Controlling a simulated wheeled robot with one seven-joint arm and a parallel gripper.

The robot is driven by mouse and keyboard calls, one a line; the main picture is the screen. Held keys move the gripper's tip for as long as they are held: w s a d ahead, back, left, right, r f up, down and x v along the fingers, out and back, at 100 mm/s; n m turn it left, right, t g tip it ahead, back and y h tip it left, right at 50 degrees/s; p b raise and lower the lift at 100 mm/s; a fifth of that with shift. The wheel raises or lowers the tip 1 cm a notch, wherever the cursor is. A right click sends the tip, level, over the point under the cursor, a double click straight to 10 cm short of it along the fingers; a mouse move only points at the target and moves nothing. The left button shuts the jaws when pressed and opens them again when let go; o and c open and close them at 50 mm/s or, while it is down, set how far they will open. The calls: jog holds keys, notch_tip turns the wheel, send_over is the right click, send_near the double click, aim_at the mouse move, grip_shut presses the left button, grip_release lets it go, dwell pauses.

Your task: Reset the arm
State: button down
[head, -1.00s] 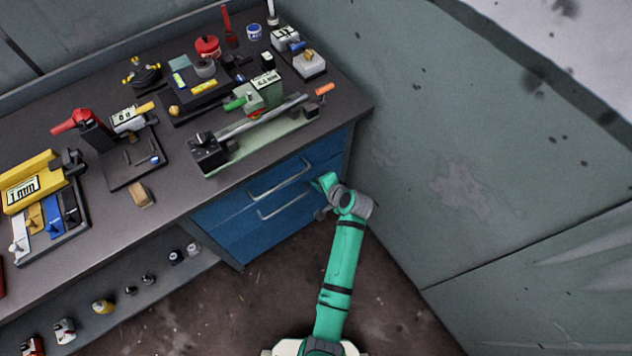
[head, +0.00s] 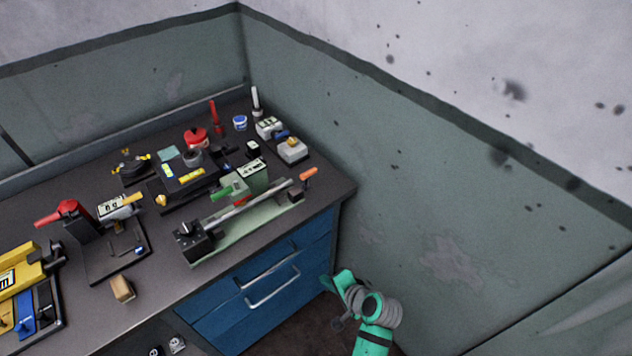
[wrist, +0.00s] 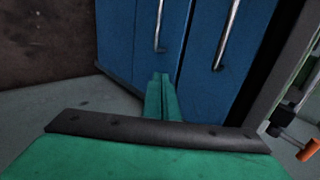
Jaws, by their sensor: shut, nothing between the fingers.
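My teal gripper (head: 331,284) is in the lower right of the head view, at the end of my teal arm. It is beside the right end of the blue drawers (head: 235,318), low in front of the workbench. In the wrist view the fingers of my gripper (wrist: 161,82) are shut together with nothing between them. They point toward the blue drawer fronts (wrist: 190,70), which fill the middle of that view. Most of my arm is below the edge of the head view.
The dark workbench (head: 185,310) carries a green-grey vise-like device (head: 225,240), a red-handled device (head: 70,212) and a tan block (head: 122,288). Two metal drawer handles (head: 272,288) stick out near my gripper. A grey wall (head: 430,220) stands to the right.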

jog(key=s+d+f+n+t+h, duration=0.1)
jog(key=s+n+t+h, duration=0.15)
jog(key=s, duration=0.65)
jog(key=s+f+n+t+h, duration=0.1)
jog(key=s+f+n+h, duration=0.15)
jog(key=s, duration=0.65)
jog(key=s+a+r+n+t, duration=0.2)
jog(key=s+r, duration=0.4)
jog(key=r, duration=0.3)
jog(key=s+a+r+n+t, duration=0.2)
jog(key=s+a+r+n, duration=0.1)
jog(key=s+r, duration=0.4)
notch_tip(320, 180, up, 3)
jog(key=shift+s+a+f+n+h, duration=0.2)
jog(key=shift+s+a+n+h, duration=0.1)
jog(key=shift+a+n, duration=0.15)
